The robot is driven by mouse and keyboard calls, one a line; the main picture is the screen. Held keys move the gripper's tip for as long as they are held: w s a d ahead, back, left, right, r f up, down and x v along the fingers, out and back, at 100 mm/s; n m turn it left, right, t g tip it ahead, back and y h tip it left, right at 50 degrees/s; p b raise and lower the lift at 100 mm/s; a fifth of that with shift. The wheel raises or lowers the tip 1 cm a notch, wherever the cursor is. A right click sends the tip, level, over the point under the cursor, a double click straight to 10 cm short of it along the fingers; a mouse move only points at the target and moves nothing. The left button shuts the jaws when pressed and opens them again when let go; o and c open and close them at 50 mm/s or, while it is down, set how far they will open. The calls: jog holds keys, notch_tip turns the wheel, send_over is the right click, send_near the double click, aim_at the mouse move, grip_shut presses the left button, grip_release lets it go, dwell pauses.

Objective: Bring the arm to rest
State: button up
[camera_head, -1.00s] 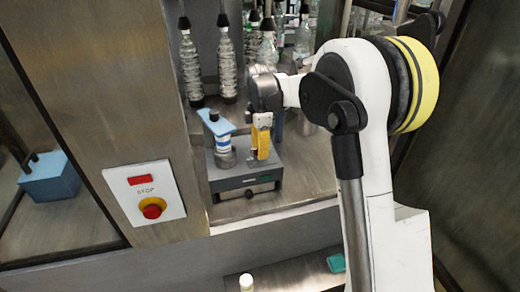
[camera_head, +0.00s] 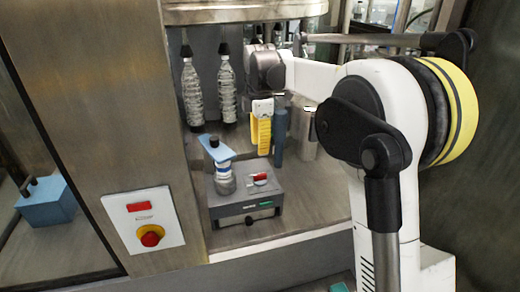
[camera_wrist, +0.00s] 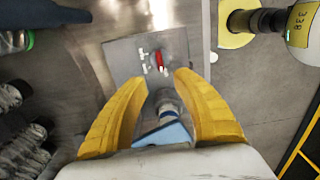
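My gripper (camera_head: 262,124) has yellow fingers and hangs above and behind a grey box-shaped device (camera_head: 245,205), apart from it. In the wrist view my gripper (camera_wrist: 160,77) has its two fingers spread with nothing clasped between them. The device (camera_wrist: 120,60) shows beyond the fingertips, with a small red lever (camera_wrist: 159,58) on its top; the lever also shows in the head view (camera_head: 260,178). A clear-and-white cylinder (camera_head: 225,183) with a blue plate (camera_head: 216,149) on top stands at the device's left. The blue plate (camera_wrist: 163,134) appears low between the fingers in the wrist view.
Clear ribbed bottles (camera_head: 193,95) hang behind the device, left of my gripper. A dark grey cylinder (camera_head: 279,137) stands just right of my gripper. A metal wall with a red stop button (camera_head: 151,236) borders the left. A blue box (camera_head: 47,203) lies behind glass.

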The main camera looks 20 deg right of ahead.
jog(key=s+f+m+t+b, duration=0.2)
jog(key=s+f+m+b, duration=0.2)
jog(key=s, duration=0.6)
jog(key=s+f+m+t+b, duration=0.2)
jog(key=s+f+m+b, duration=0.2)
jog(key=s+f+m, duration=0.2)
jog(key=s+f+m+t+b, duration=0.3)
jog(key=s+m, duration=0.5)
jog(key=s, duration=0.5)
notch_tip(320, 180, down, 2)
jog(key=shift+s+f+b, duration=0.1)
jog(key=shift+s+b, duration=0.3)
jog(key=shift+b, duration=0.05)
